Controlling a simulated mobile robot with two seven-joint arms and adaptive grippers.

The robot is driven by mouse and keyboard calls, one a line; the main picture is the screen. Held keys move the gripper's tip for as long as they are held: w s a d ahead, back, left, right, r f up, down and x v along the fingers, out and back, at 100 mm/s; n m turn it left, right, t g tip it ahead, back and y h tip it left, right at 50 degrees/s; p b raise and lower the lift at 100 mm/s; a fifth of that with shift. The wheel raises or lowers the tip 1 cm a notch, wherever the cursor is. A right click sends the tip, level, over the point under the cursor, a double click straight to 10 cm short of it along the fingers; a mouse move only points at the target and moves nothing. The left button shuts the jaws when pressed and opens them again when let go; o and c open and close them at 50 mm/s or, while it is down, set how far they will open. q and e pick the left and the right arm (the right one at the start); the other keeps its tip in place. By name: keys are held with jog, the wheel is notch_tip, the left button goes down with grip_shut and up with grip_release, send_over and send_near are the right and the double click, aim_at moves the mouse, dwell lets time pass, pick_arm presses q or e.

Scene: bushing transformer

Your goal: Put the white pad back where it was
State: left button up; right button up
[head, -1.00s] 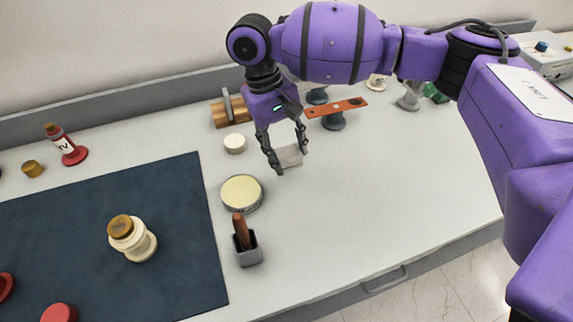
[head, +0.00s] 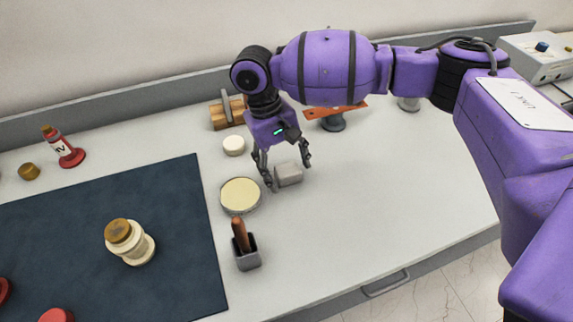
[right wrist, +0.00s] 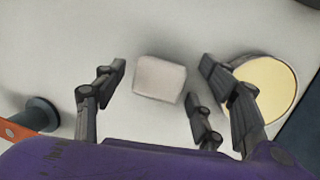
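The white pad (head: 289,174), a small pale block, sits on the worktop to the right of the cream-topped round tin. In the right wrist view the pad (right wrist: 159,78) lies between my right gripper's fingers. My right gripper (head: 288,177) points down over the pad with its fingers spread. In the right wrist view the gripper (right wrist: 163,70) shows a gap to the pad on both sides. My left gripper is not in view.
The cream-topped tin (head: 240,196) is close to my right fingers; it also shows in the wrist view (right wrist: 265,88). A grey holder with a brown handle (head: 247,255) stands nearer. A white puck (head: 234,145) and an orange bar on a stand (head: 333,123) are behind. The right worktop is clear.

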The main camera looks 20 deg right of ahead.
jog(key=v, duration=1.2)
jog(key=shift+r, duration=0.1)
